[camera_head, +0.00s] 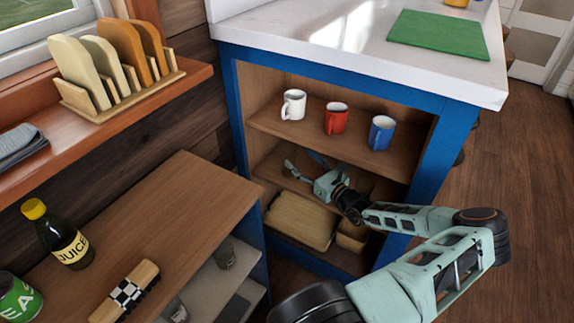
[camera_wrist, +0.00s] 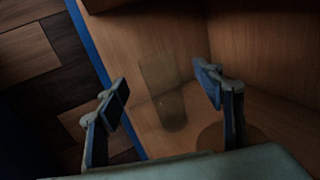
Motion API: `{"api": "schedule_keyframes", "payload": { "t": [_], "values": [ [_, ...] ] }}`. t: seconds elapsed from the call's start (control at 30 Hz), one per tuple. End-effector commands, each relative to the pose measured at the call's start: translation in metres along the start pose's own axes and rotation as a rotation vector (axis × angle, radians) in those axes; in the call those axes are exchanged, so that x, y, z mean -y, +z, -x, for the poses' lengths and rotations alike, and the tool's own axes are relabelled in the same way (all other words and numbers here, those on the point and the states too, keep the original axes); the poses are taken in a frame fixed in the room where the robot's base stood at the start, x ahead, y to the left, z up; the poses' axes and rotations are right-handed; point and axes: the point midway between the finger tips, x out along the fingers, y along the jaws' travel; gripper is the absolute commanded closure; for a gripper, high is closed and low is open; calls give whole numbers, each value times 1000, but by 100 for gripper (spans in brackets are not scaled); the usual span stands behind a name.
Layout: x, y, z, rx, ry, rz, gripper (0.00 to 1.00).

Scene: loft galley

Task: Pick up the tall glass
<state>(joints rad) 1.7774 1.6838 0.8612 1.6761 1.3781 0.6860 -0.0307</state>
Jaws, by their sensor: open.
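A dim, see-through tall glass (camera_wrist: 171,108) stands on a wooden shelf in the wrist view. It shows between the two fingers of my gripper (camera_wrist: 162,78), beyond their tips, and I see no contact. In the head view my gripper (camera_head: 304,167) reaches into the blue cabinet (camera_head: 238,110) at the middle shelf, below the mugs. Its fingers are spread and empty. I cannot make out this glass in the head view.
A white mug (camera_head: 293,104), a red mug (camera_head: 336,118) and a blue mug (camera_head: 381,132) stand on the shelf above my gripper. A brown round thing (camera_wrist: 213,137) lies partly behind the right finger. Another glass (camera_head: 225,254) stands in the lower left unit.

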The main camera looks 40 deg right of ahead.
Motion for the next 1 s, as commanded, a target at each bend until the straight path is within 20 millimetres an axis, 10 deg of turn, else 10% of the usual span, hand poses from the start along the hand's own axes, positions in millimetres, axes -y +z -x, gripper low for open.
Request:
{"api": "schedule_keyframes", "payload": {
  "t": [0.6, 1.0],
  "values": [
    [-4, -6, -71, -1, 2, 1, 38],
    [-4, -5, -74, -2, 3, 2, 51]
  ]
}}
